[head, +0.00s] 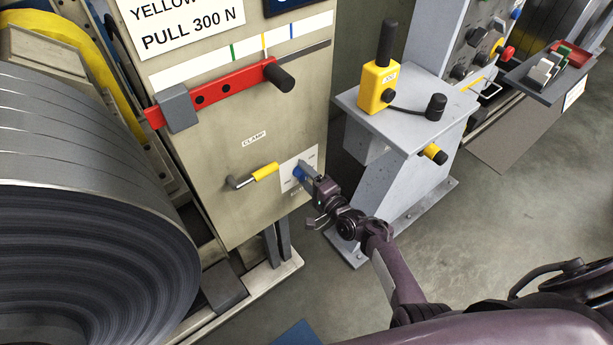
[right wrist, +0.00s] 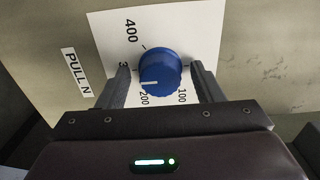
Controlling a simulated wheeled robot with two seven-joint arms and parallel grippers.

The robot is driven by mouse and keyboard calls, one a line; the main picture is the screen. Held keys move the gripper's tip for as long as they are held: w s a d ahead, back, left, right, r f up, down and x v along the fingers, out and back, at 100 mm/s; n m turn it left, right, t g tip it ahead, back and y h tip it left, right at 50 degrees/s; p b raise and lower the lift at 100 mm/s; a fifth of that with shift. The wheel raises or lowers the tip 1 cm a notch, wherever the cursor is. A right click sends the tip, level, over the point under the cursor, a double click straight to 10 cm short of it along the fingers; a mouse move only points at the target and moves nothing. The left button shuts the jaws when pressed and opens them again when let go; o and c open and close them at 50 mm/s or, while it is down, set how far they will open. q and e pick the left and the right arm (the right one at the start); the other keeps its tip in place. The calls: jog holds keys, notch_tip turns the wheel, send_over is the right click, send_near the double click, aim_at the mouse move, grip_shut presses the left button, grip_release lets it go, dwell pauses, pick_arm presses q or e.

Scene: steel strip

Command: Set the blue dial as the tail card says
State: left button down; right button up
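The blue dial (right wrist: 161,70) sits on a white scale plate (right wrist: 203,30) marked 100, 200 and 400, with another number partly hidden behind a finger. Its white mark is on the lower-left side, near 200; the exact reading is unclear. It also shows in the head view (head: 298,173) on the beige panel. My right gripper (head: 307,178) is open, its fingers on either side of the dial with visible gaps. My left gripper is not in view.
A yellow-sleeved clamp handle (head: 264,172) sticks out just left of the dial. A red lever (head: 225,86) with a black knob crosses the panel above. A steel coil (head: 80,230) fills the left. A grey pedestal (head: 400,140) with a yellow joystick box (head: 374,88) stands right.

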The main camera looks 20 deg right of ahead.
jog(key=v, duration=0.8)
jog(key=shift+p, duration=0.4)
jog(key=s+a+f+n+g+h, duration=0.15)
jog(key=s+f+n+g, duration=0.25)
jog(key=s+f, duration=0.6)
jog(key=s+a+f+n+g+h, duration=0.15)
jog(key=s+f+n+g, duration=0.45)
jog(key=f, duration=0.8)
jog(key=s+d+f+n+g+h, duration=0.1)
jog(key=s+d+f+n+g, duration=0.1)
jog(key=s, duration=0.7)
jog(key=s+d+f+n+g+h, duration=0.1)
jog(key=s+f+n+g, duration=0.1)
jog(key=s+f, duration=0.3)
jog(key=s+d+f+n+g+h, duration=0.1)
jog(key=s+d+f+n+g, duration=0.1)
jog(key=s, duration=1)
jog(key=shift+s+d+f, duration=0.4)
jog(key=shift+f, duration=0.5)
